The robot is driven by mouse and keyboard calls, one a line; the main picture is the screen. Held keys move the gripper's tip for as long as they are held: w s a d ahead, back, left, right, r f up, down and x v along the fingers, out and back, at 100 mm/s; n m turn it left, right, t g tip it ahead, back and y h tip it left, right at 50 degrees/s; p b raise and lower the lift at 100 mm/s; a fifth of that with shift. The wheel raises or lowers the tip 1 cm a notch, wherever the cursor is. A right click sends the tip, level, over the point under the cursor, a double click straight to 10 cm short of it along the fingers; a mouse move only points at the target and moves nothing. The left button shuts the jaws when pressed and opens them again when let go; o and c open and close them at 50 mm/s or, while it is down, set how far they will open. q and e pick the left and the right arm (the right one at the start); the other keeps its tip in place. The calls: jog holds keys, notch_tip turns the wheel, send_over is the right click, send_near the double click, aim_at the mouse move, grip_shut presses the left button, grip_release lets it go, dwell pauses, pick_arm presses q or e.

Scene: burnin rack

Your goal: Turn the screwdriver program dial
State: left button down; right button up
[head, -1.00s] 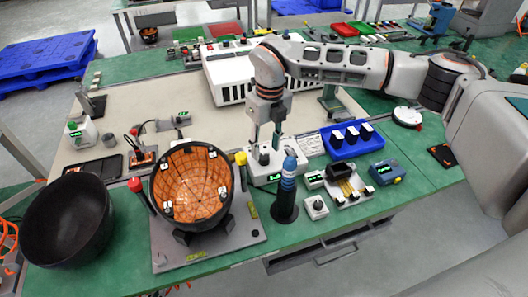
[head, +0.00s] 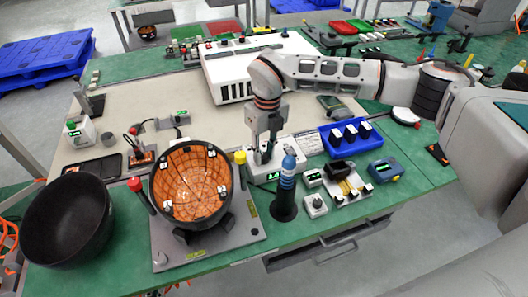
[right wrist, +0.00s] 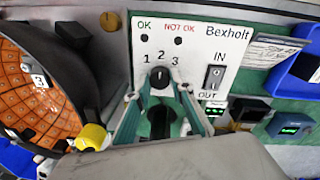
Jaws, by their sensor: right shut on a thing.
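The white screwdriver control box, labelled Bexholt (right wrist: 230,50), stands near the bench's front edge; in the head view the control box (head: 292,150) is partly hidden behind my gripper. Its black program dial (right wrist: 160,78) sits under the numbers 1, 2 and 3, and its pale mark appears to point up toward 2. My right gripper (right wrist: 161,108) reaches down from above with its green fingers on both sides of the dial, shut on it. The right gripper (head: 264,156) hides the dial in the head view. The blue screwdriver (head: 288,172) stands upright in a black holder in front. My left gripper is out of view.
An orange-lined bowl (head: 192,185) on a grey plate and a yellow-capped post (head: 240,158) stand left of the box. A blue tray (head: 372,142) and small devices are to its right. A rocker switch (right wrist: 214,77) is beside the dial.

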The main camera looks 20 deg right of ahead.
aim_at(266, 156)
jog(key=shift+m, duration=0.3)
jog(key=m+b, duration=0.1)
jog(key=m, duration=0.2)
jog(key=shift+m+b, duration=0.7)
jog(key=shift+m, duration=1.4)
jog(key=shift+r, duration=0.1)
jog(key=o, duration=1.1)
notch_tip(266, 156, up, 12)
jog(key=shift+s+d, duration=0.2)
jog(key=shift+d, duration=0.1)
